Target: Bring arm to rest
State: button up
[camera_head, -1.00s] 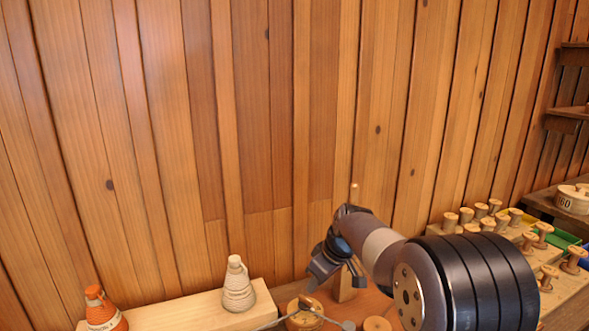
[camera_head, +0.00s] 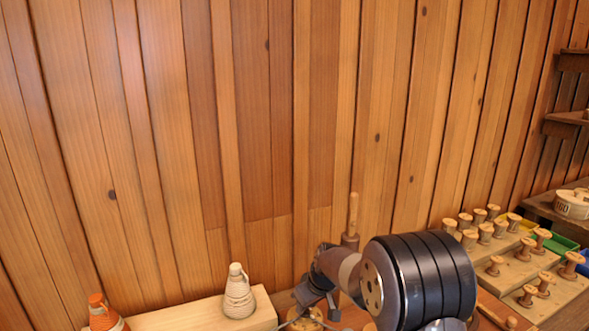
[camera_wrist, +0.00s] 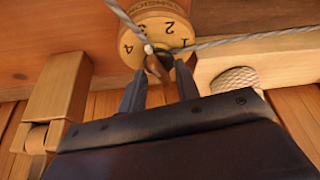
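My gripper (camera_wrist: 160,86) shows in the wrist view with its two dark fingers apart and nothing held between them. Beyond the fingertips is a round wooden tension dial (camera_wrist: 172,30) with numbers and a small brown knob or pointer near its edge. A grey cord crosses the dial. In the head view my gripper (camera_head: 331,303) is low in the picture, close to the dial (camera_head: 306,320), and partly hidden by my arm. I cannot tell whether the fingers touch anything.
A cone of pale thread (camera_head: 238,293) stands on a light wooden block (camera_head: 195,316), with an orange cone (camera_head: 103,316) to its left. An upright wooden peg (camera_head: 353,214) stands behind my arm. Several spools (camera_head: 497,263) on pegs fill the right. The plank wall is close behind.

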jog(key=shift+s+a+r+m+t+h+p, duration=0.15)
jog(key=shift+m+h+p, duration=0.1)
jog(key=shift+m+p, duration=0.5)
jog(key=shift+w+m+t+h+p, duration=0.15)
jog(key=shift+m+h+p, duration=0.1)
jog(key=shift+m+p, duration=0.45)
jog(key=shift+s+a+m+h+p, duration=0.15)
jog(key=shift+m+h+p, duration=0.25)
jog(key=shift+m, duration=1.15)
